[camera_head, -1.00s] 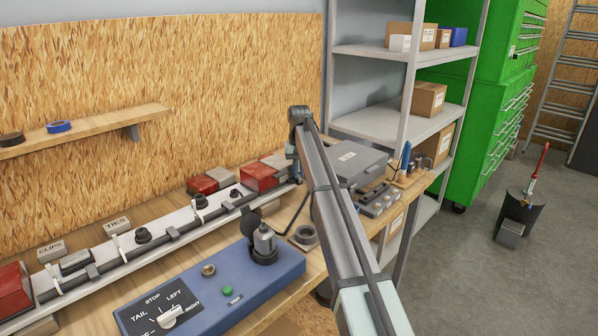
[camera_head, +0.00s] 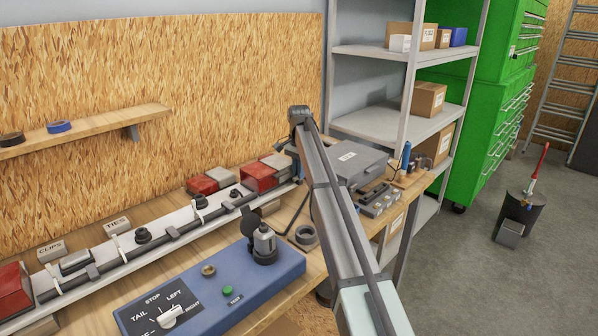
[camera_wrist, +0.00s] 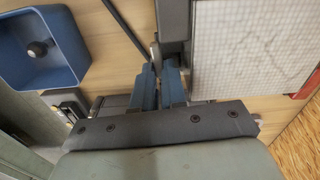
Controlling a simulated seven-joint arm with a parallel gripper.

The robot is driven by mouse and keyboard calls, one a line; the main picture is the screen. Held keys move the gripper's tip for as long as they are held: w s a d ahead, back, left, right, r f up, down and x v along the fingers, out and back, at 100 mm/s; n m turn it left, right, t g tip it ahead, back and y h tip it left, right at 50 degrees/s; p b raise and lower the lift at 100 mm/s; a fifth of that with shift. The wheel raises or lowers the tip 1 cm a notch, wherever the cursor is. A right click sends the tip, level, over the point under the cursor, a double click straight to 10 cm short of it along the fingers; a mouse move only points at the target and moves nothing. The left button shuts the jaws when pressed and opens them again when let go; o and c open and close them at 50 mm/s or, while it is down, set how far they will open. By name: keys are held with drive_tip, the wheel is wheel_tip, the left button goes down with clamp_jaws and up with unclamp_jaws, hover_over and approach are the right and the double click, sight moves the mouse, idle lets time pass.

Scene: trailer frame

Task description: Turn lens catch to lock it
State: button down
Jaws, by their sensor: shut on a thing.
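The lamp with red (camera_head: 260,177) and white lenses stands at the far end of the grey trailer rail (camera_head: 190,212), in the head view. In the wrist view its pale ribbed lens (camera_wrist: 255,45) fills the upper right, with a red edge beyond. A dark grey bracket (camera_wrist: 173,18) runs along its left side. My gripper (camera_wrist: 160,72) is at the lower end of this bracket, its blue fingers close together. It is shut on a small grey part there, the lens catch, which the fingers mostly hide. How far the catch is turned cannot be told.
A blue tray (camera_wrist: 45,50) lies left of my fingers in the wrist view. The blue test panel (camera_head: 210,295) with its knob sits in front of the rail. A grey case (camera_head: 355,162) and small metal parts lie right of my arm.

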drive_tip(key=shift+m, duration=0.6)
drive_tip(key=c, duration=1.2)
unclamp_jaws()
drive_tip(key=shift+w+a+r, duration=0.1)
drive_tip(key=shift+r, duration=0.7)
wheel_tip(320, 180, up, 6)
drive_tip(key=shift+r, duration=0.25)
drive_tip(key=shift+d, duration=0.2)
